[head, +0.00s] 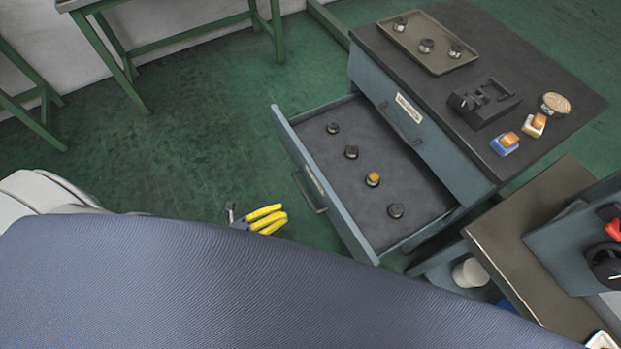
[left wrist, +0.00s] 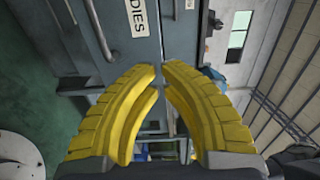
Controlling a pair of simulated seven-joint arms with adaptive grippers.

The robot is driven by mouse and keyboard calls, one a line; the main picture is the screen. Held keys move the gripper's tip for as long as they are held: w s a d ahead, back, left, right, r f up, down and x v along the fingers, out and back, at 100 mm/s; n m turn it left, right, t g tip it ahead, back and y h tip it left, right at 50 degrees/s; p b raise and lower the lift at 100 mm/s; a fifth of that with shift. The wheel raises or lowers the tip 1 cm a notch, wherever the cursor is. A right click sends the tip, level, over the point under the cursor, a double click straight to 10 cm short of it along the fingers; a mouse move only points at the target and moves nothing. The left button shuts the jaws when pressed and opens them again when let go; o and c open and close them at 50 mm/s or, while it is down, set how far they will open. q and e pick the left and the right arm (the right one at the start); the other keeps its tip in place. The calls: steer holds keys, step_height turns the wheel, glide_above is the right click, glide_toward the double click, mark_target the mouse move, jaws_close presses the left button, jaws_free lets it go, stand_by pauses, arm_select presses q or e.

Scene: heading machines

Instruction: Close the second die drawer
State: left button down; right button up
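The die drawer (head: 349,219) of the grey-blue cabinet (head: 375,80) is pulled well out in the head view. Several small dies stand in it, one with an orange top (head: 373,179). Its front carries a handle (head: 309,193) and a label. The drawer above it is shut. My left gripper (head: 284,216), with yellow fingers, is in front of the drawer front, left of the handle and apart from it. In the left wrist view its fingertips (left wrist: 160,70) almost meet, with nothing between them, and a label reading DIES (left wrist: 135,18) shows beyond. My right gripper is not in view.
On the cabinet top lie a tray (head: 451,67) with dies, a black fixture (head: 484,103), two small orange-topped items (head: 505,144) and a round item (head: 555,103). A bench (head: 530,240) stands close at right. The green floor left of the drawer is clear.

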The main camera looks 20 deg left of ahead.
mark_target(325, 191)
arm_select(q)
steer(key=x, duration=1.4)
